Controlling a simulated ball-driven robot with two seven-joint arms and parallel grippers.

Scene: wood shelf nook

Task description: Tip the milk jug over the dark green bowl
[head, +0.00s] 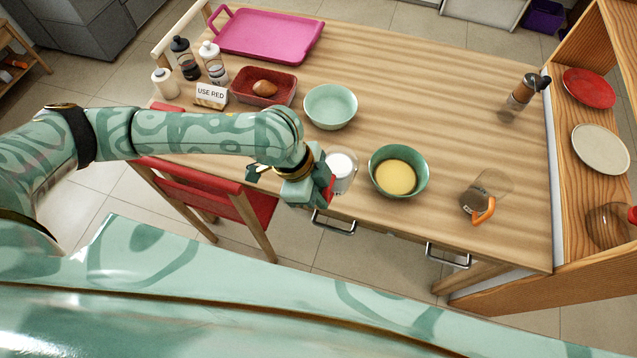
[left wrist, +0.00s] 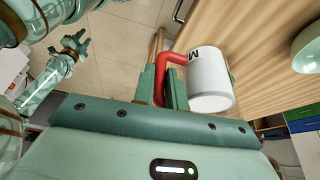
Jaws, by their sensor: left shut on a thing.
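The milk jug (head: 341,170) is a pale jug with white milk showing at its open top; it looks about upright. In the left wrist view the jug (left wrist: 208,82) shows a letter M and a red handle (left wrist: 168,60). My left gripper (head: 324,186) is shut on this handle; its fingers also show in the left wrist view (left wrist: 165,84). The dark green bowl (head: 420,183) stands just right of the jug, with something yellow inside. A gripper that looks like my right one (left wrist: 72,44) is small in the left wrist view, away from the table; its jaw state is unclear.
A light green bowl (head: 330,105) stands behind the jug. A red tray (head: 244,84), bottles (head: 212,62) and a "USE RED" card (head: 211,96) are at left. The table's middle back is clear.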

